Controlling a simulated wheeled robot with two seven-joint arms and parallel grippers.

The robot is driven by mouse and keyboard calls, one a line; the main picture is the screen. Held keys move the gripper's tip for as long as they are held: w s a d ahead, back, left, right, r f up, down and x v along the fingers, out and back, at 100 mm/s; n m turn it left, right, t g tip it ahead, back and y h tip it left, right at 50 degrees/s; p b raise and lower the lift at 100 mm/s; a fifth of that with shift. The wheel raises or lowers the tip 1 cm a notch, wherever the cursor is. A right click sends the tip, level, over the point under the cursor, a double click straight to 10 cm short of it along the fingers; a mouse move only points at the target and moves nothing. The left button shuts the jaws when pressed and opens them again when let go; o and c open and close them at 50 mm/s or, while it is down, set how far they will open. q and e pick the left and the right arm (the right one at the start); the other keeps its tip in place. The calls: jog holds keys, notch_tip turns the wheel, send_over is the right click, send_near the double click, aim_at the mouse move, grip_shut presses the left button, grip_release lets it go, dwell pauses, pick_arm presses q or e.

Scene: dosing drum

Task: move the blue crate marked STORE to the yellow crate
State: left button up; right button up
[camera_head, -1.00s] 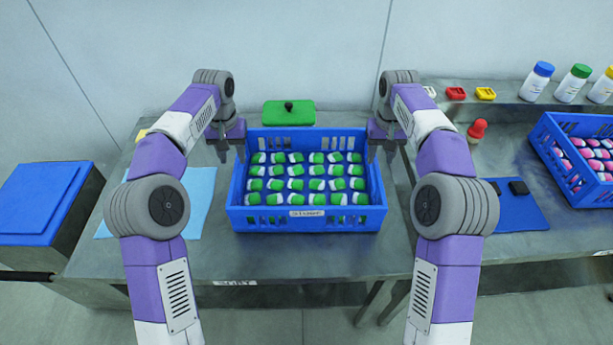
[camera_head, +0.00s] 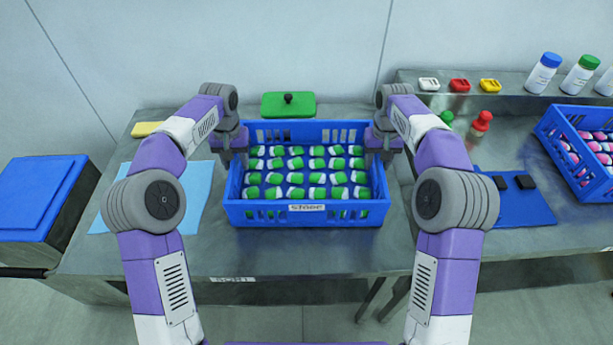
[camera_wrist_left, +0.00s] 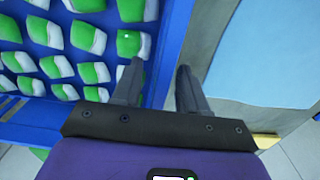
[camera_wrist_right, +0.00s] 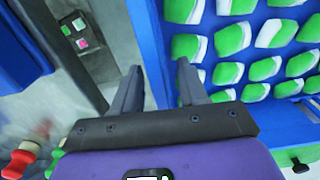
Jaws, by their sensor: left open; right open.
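The blue crate marked STORE (camera_head: 305,217) stands on the steel table in the middle of the head view, filled with rows of green-and-white pieces. My left gripper (camera_head: 235,160) is at its left side wall; in the left wrist view the open fingers (camera_wrist_left: 158,82) are on either side of the wall rim. My right gripper (camera_head: 380,158) is at the right side wall; in the right wrist view its open fingers (camera_wrist_right: 158,80) are likewise on either side of the rim. Neither grips it. No yellow crate is in view.
Another blue crate (camera_head: 556,146) with pink-and-white pieces stands at the right. A blue-lidded box (camera_head: 40,195) is at the left. A green lid (camera_head: 288,105) lies behind the STORE crate. A light blue sheet (camera_head: 150,200) and a dark blue mat (camera_head: 520,205) lie beside it.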

pick_arm(q)
jog(key=shift+f, duration=1.4)
pick_arm(e)
jog(key=shift+f, duration=1.45)
pick_arm(q)
grip_shut()
pick_arm(e)
grip_shut()
jog(key=shift+r, duration=0.1)
pick_arm(q)
jog(key=shift+w+r, duration=0.1)
jog(key=shift+r, duration=0.05)
pick_arm(e)
jog(key=shift+w+r, duration=0.1)
